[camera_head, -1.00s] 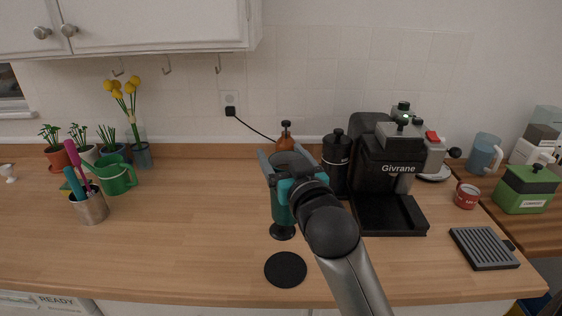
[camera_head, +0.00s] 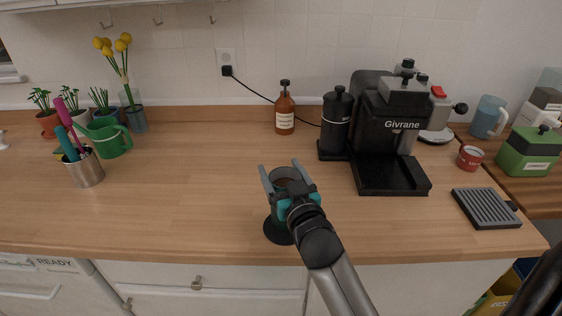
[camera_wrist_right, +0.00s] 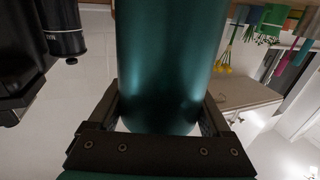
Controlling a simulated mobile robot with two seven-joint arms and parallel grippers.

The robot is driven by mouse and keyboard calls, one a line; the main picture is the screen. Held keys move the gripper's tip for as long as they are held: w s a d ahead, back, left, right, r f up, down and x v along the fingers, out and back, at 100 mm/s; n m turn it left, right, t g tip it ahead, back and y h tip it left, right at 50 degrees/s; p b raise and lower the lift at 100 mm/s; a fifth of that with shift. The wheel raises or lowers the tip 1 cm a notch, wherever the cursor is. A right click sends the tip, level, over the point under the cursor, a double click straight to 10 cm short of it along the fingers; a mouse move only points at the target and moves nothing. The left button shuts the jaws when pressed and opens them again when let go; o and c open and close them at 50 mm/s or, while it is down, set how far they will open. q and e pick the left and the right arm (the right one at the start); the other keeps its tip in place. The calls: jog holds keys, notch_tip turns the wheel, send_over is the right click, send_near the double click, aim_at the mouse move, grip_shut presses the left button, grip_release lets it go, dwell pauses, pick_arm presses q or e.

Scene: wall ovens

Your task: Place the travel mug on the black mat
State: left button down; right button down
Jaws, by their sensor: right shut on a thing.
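My right gripper (camera_head: 286,178) is shut around the teal travel mug (camera_wrist_right: 170,60). In the head view the mug's open top (camera_head: 285,173) shows between the two fingers, and the gripper hides most of its body. The mug fills the middle of the right wrist view, with a finger on each side. The round black mat (camera_head: 272,232) lies on the counter near its front edge, directly below the held mug in the head view and partly covered by the gripper and mug. Whether the mug's base touches the mat is hidden. My left gripper is out of view.
The black coffee machine (camera_head: 395,150) and black grinder (camera_head: 335,122) stand behind to the right. A brown bottle (camera_head: 285,112) stands behind. A grooved tray (camera_head: 486,207) lies at right. A metal pen cup (camera_head: 85,170) and green watering can (camera_head: 110,140) are left. The counter's left-middle is clear.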

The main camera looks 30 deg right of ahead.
jog(key=shift+f, duration=0.65)
grip_release()
jog(key=shift+f, duration=0.15)
jog(key=shift+s, duration=0.15)
jog(key=v, duration=1.1)
jog(key=shift+s+a, duration=0.2)
jog(key=shift+s, duration=0.15)
